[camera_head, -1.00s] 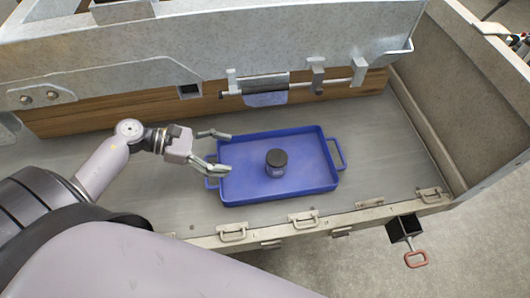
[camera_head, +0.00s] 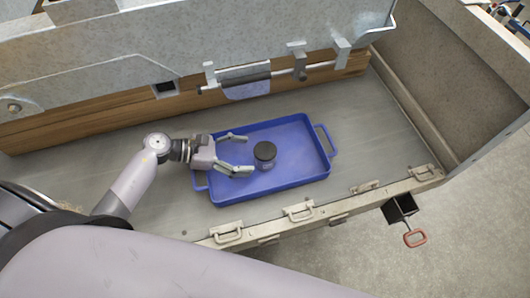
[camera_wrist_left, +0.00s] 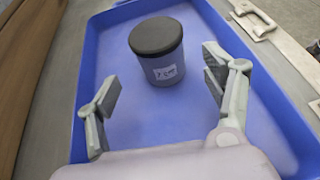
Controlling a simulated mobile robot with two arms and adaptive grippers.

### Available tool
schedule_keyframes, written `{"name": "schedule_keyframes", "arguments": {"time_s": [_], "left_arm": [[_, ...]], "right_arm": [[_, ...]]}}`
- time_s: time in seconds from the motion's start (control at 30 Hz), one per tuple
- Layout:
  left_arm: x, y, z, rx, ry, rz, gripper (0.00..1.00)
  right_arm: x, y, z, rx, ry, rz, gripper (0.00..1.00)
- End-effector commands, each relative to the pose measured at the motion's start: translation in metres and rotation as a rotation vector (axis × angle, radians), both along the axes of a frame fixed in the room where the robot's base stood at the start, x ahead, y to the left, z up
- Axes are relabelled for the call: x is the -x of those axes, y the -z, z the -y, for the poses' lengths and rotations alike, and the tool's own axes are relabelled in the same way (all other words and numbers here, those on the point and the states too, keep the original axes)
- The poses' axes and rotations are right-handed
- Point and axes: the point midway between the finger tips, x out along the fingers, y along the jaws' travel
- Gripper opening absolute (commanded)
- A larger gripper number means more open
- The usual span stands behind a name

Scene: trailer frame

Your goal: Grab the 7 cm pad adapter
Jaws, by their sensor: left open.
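The pad adapter (camera_head: 265,155) is a short dark cylinder with a black top. It stands upright in a blue tray (camera_head: 312,178). In the left wrist view the adapter (camera_wrist_left: 158,50) shows a grey side and a white label that seems to read 7 cm. My left gripper (camera_head: 241,153) is open and empty over the left part of the tray, its fingers pointing at the adapter. In the left wrist view the adapter is ahead of the left gripper (camera_wrist_left: 160,90), a little beyond the fingertips and not touching them. My right gripper is not in view.
The tray lies on the grey trailer bed (camera_head: 110,170). A metal panel with a latch rod (camera_head: 270,77) and a wooden board (camera_head: 80,118) stand behind it. A front rail with several handles (camera_head: 298,211) borders the bed. Bare bed lies right of the tray.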

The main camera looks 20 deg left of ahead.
Motion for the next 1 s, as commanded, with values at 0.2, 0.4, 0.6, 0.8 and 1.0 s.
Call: {"name": "schedule_keyframes", "arguments": {"time_s": [0.2,0.4,0.6,0.8,1.0], "left_arm": [[-0.007,0.006,0.015,0.002,-0.002,-0.001,0.75],[-0.017,0.013,0.035,0.005,-0.002,-0.002,0.75],[-0.027,0.024,0.054,0.002,-0.002,-0.001,0.75],[-0.028,0.027,0.057,0.0,-0.001,0.0,0.75],[-0.028,0.027,0.057,0.0,-0.001,0.0,0.67]], "right_arm": [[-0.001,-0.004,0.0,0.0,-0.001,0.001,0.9],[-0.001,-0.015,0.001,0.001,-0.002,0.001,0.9],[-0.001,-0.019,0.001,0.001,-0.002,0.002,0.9],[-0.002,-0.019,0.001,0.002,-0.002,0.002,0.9],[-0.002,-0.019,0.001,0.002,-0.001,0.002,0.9]]}}
